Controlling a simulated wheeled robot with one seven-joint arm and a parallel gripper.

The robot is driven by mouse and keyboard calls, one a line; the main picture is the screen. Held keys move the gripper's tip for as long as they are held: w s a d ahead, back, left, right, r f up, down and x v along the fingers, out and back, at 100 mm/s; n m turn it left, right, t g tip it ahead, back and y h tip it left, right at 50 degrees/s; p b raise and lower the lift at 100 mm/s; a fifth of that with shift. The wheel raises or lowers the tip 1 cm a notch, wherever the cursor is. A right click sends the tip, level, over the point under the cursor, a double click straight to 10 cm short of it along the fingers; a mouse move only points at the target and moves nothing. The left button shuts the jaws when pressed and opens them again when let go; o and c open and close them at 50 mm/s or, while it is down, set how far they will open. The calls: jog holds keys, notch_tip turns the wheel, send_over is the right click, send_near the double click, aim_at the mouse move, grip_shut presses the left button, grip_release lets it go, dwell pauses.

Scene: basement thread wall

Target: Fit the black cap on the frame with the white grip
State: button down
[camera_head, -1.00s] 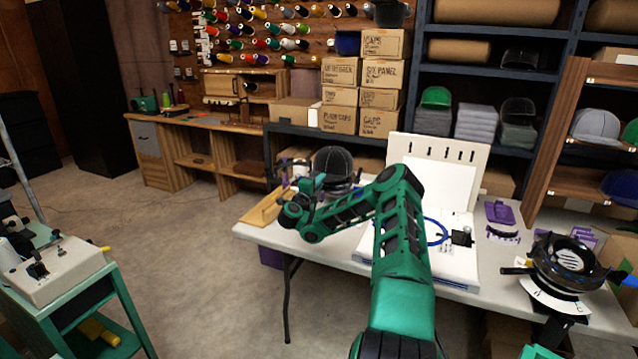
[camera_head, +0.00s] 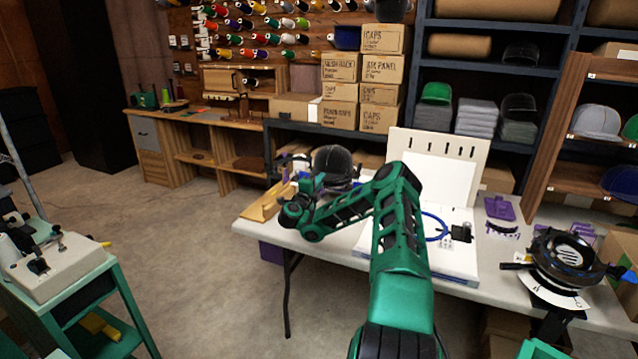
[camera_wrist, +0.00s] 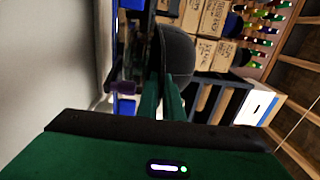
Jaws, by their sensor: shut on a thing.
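The black cap (camera_head: 333,160) is at the back left of the white table, crown up. My gripper (camera_head: 318,187) is shut on its near lower edge. In the wrist view the green fingers (camera_wrist: 163,98) meet the dark cap (camera_wrist: 178,55), and its far side is hidden. A dark curved frame (camera_head: 290,160) shows just left of the cap, partly behind my gripper; I cannot tell whether they touch. A black round frame (camera_head: 566,262) stands at the table's right end with a white plate under it. I cannot tell for sure which frame has the white grip.
A wooden jig (camera_head: 266,205) lies at the table's left edge. A white board (camera_head: 430,255) with a blue hoop (camera_head: 437,228) lies mid-table before an upright panel. Purple parts (camera_head: 500,208) lie to its right. Cartons (camera_head: 360,90) stack behind.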

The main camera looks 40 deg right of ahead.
jog(key=c, duration=1.8)
grip_release()
jog(key=shift+c, duration=0.2)
jog(key=v, duration=1)
jog(key=shift+a, duration=0.25)
jog(key=shift+s, duration=0.1)
jog(key=shift+s, duration=0.1)
